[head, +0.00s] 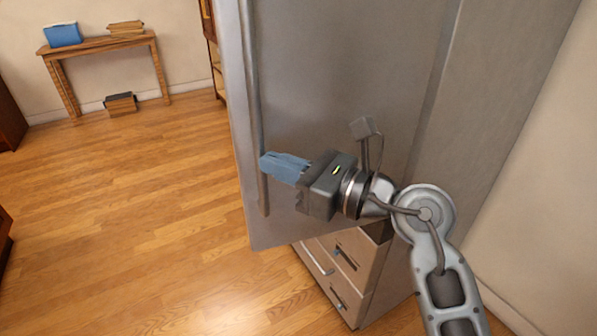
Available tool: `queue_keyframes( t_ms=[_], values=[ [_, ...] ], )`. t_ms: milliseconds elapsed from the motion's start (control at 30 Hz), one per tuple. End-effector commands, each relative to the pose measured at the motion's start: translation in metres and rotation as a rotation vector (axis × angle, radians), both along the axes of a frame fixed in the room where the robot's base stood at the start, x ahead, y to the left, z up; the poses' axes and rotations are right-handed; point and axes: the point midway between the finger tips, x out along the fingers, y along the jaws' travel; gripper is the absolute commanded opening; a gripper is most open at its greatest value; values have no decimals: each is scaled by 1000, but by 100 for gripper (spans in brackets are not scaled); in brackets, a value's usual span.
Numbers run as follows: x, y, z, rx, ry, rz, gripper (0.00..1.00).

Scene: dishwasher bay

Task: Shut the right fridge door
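The grey fridge door (335,60) fills the middle of the head view. A long vertical bar handle (251,85) runs along its left side. The door's lower left corner juts out past the drawer fronts below, so it appears to stand open; the exact angle is unclear. My gripper (268,166) is in front of the door, its blue fingers pointing left with their tips at the lower part of the handle. I cannot tell whether they touch it, or whether a gap lies between the fingers. My gripper and arm hide part of the door's lower right.
Drawers (325,272) with bar handles sit below the door. A plain grey side panel (495,90) and a pale wall (560,190) are at the right. The wooden floor (130,220) at left is clear. A wooden table (98,43) with a blue box (62,34) stands far back.

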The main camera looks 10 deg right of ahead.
Motion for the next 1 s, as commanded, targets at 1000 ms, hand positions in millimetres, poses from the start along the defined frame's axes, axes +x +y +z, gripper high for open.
queue_keyframes(
  t_ms=[1000],
  values=[
    [156,21,1,-1,1,-137,0]
  ],
)
